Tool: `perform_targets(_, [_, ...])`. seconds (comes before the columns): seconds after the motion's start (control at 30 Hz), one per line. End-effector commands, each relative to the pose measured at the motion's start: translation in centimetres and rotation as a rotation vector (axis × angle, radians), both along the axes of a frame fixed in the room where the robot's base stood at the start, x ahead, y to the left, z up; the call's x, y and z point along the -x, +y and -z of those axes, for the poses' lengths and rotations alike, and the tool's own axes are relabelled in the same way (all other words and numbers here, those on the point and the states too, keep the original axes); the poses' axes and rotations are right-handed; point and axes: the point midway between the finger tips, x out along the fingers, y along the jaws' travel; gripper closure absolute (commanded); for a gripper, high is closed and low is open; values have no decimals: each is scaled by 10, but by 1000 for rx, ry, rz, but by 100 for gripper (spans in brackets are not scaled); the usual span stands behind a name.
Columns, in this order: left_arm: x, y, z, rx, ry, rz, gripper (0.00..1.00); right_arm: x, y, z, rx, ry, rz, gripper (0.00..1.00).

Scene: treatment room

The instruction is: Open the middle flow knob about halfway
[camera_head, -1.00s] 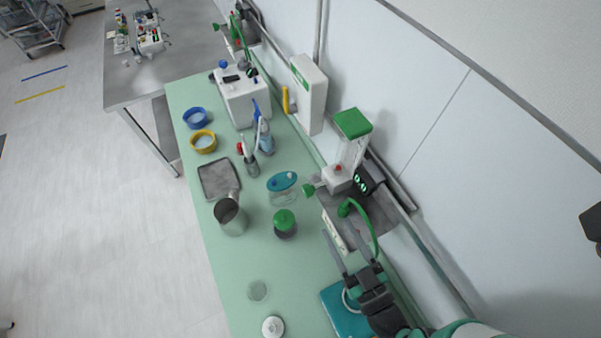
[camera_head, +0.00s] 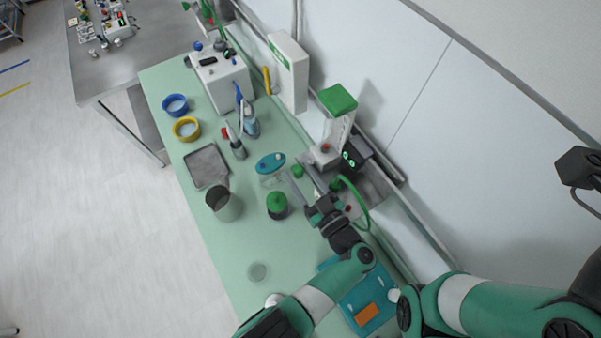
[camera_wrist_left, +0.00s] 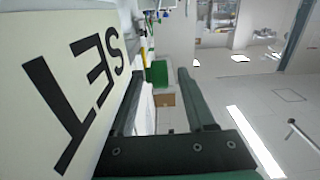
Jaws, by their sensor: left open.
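The flowmeter unit has a green top (camera_head: 338,98), a clear upright body (camera_head: 337,130) and a red spot at its foot. In the left wrist view my open fingers (camera_wrist_left: 160,82) lie beside a pale panel lettered "SET" (camera_wrist_left: 75,85).
A green hose (camera_head: 362,205) curves beside my gripper. A green-lidded jar (camera_head: 277,206), a metal cup (camera_head: 224,204), a tray (camera_head: 207,167) and a blue-lidded clear container (camera_head: 270,163) stand to the left. The wall rail (camera_head: 425,238) runs along the right. The near left bench is mostly clear.

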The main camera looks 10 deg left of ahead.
Motion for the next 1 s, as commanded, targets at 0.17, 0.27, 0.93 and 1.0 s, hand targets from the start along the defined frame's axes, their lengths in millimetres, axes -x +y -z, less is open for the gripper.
perform_targets(0.17, [-2,2,0,0,0,1,45,0,0,0,0,0,0,50])
perform_targets(0.27, [-2,2,0,0,0,1,45,0,0,0,0,0,0,50])
perform_targets(0.93, [-1,3,-4,11,13,-5,100,0,0,-7,0,0,0,50])
perform_targets(1.0, [-1,3,-6,24,28,-5,100,0,0,-14,0,0,0,50])
